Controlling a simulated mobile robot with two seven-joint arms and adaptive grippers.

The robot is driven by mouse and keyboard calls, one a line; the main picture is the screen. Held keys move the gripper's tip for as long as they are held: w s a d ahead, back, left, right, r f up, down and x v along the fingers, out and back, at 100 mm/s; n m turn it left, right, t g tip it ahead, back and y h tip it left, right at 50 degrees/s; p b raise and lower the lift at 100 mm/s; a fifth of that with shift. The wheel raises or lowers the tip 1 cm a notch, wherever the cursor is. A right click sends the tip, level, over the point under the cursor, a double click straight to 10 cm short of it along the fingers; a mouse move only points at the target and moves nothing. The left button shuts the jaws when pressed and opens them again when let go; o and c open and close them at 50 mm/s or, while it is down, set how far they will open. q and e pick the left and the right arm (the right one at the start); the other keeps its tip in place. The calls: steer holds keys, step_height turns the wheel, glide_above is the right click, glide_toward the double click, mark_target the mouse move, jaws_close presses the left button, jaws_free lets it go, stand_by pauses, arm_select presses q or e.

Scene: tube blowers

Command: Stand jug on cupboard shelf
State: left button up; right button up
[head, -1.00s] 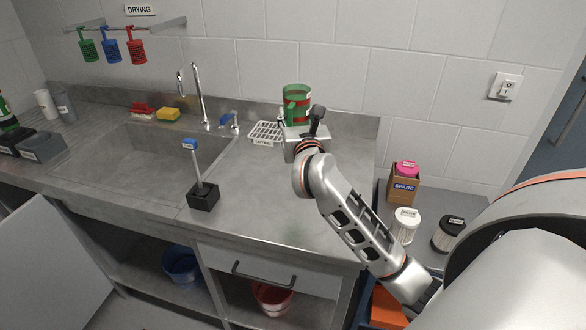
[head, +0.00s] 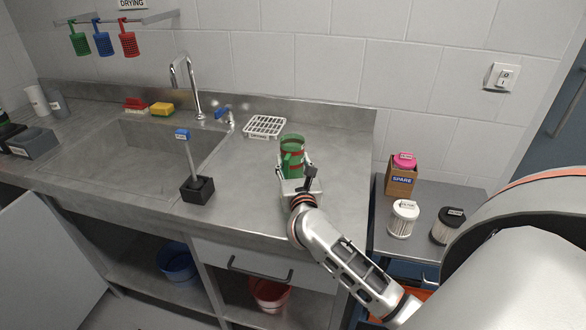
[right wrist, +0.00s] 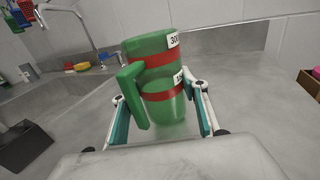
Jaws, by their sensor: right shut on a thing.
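A green jug (head: 291,152) with red bands and a handle is upright over the right part of the steel counter. My right gripper (head: 296,178) is shut on it. In the right wrist view, the jug (right wrist: 162,65) stands between two teal-padded fingers, its handle to the left and white labels at its right side. The gap between its base and the counter is hard to judge. An open cupboard shelf (head: 140,275) shows low under the sink. My left gripper is out of view.
A white drying rack (head: 264,126) lies behind the jug. A brush in a black holder (head: 197,190) stands left of it. A blue bucket (head: 177,262) and a red bucket (head: 269,293) occupy the space below. A drawer (head: 255,265) fronts the counter. Filters (head: 403,218) stand at right.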

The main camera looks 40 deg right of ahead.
steer(key=shift+f, duration=0.7)
steer(key=shift+f, duration=0.15)
steer(key=o, duration=1)
steer(key=shift+o, duration=1.2)
